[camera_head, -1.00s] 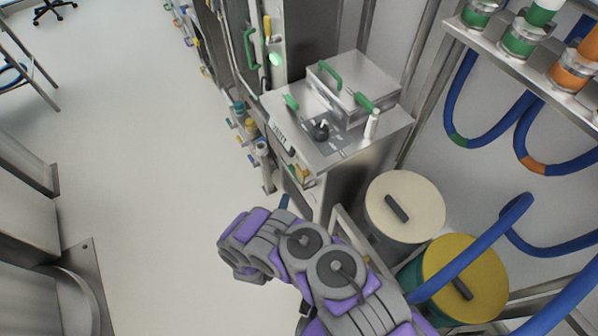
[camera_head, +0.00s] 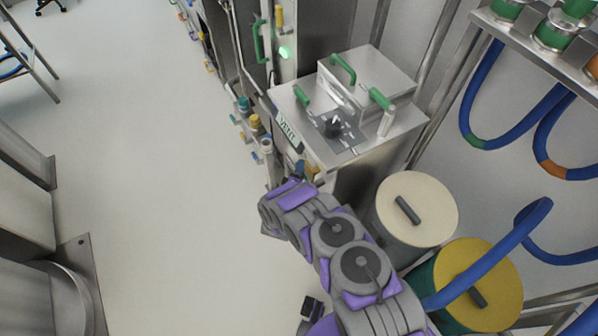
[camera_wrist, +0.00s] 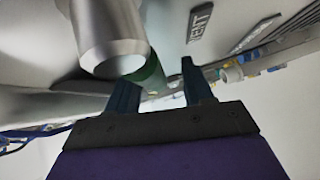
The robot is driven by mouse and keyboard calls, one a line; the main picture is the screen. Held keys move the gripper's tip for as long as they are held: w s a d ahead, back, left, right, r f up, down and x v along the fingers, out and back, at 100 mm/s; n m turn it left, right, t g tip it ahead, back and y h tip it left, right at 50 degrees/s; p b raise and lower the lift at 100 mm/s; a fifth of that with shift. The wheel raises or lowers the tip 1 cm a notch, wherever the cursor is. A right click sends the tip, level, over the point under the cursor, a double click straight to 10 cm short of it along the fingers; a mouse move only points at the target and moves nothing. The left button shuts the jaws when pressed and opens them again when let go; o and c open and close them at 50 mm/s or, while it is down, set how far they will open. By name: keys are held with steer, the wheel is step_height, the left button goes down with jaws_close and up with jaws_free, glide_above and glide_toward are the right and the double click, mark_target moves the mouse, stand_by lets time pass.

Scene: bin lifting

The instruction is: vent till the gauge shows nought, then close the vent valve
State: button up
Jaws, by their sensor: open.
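A VENT sign (camera_head: 287,133) marks the front edge of a steel cabinet; it also shows in the wrist view (camera_wrist: 201,21). A dark rotary knob (camera_head: 334,128) sits on a grey plate on the cabinet top. I cannot tell which part is the vent valve, and no readable gauge shows. In the wrist view my gripper (camera_wrist: 155,74) is open, its two dark fingers apart. A steel cylinder (camera_wrist: 105,40) hangs close above the left finger, with a green part (camera_wrist: 150,76) behind it, seen between the fingers. Contact cannot be told.
A steel box with green handles (camera_head: 365,80) stands on the cabinet top, beside a white upright cylinder (camera_head: 387,121). Cream (camera_head: 417,205) and yellow-topped (camera_head: 478,285) drums stand right of my arm. Blue hoses (camera_head: 490,255) hang there. The floor at left is open.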

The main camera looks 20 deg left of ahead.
steer(key=shift+d+r, duration=0.25)
steer(key=shift+d, duration=0.6)
steer(key=shift+c, duration=0.7)
steer(key=shift+a+f, duration=0.1)
steer(key=shift+a, duration=0.45)
steer(key=c, duration=0.6)
steer(key=shift+c, duration=0.7)
jaws_close()
steer(key=shift+d, duration=0.1)
